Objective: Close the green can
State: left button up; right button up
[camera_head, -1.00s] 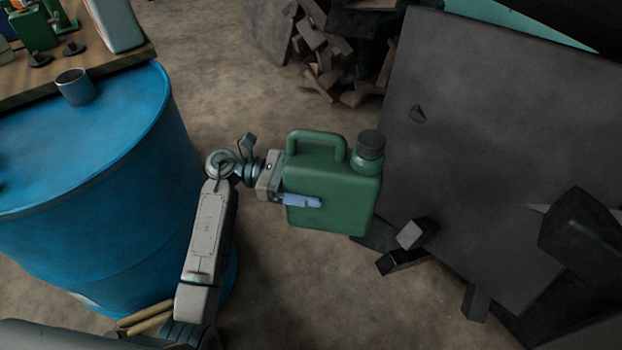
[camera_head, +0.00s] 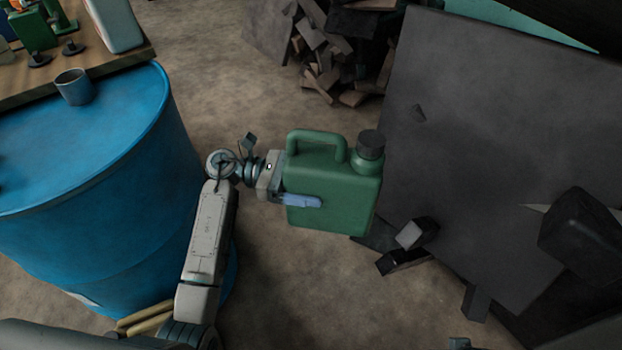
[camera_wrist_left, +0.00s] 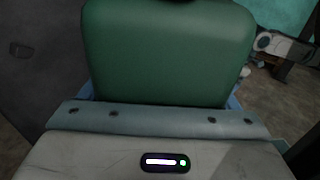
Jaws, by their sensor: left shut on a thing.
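The green can (camera_head: 335,195) hangs upright in the air in the middle of the head view, with a loop handle on top. A dark round cap (camera_head: 371,142) sits on its neck at the top right; I cannot tell how tightly it is seated. My left gripper (camera_head: 290,192) comes in from the left and is shut on the can's left side, one bluish finger lying across the near face. The can's green side (camera_wrist_left: 165,55) fills the upper middle of the left wrist view. My right gripper is not in view.
A blue barrel (camera_head: 100,190) stands close left of my left arm. A wooden table (camera_head: 110,60) with a grey cup (camera_head: 74,87) near it is at the upper left. A large dark panel (camera_head: 500,130) leans at the right. Broken wood (camera_head: 325,50) lies behind.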

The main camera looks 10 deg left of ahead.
pick_arm(q)
jog(key=shift+r, duration=0.25)
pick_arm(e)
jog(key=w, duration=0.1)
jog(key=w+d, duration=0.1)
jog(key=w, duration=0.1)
pick_arm(q)
jog(key=s+a+r+n+t+y, duration=0.1)
jog(key=a+r+n+t, duration=0.3)
jog(key=a+r+t, duration=0.1)
jog(key=s+a+r+n+t+y, duration=0.1)
jog(key=a+r+n+t, duration=0.3)
jog(key=a, duration=0.6)
jog(key=shift+s+r+t+y, duration=0.3)
jog(key=shift+t+y, duration=0.4)
jog(key=shift+t, duration=0.7)
jog(key=shift+w, duration=0.1)
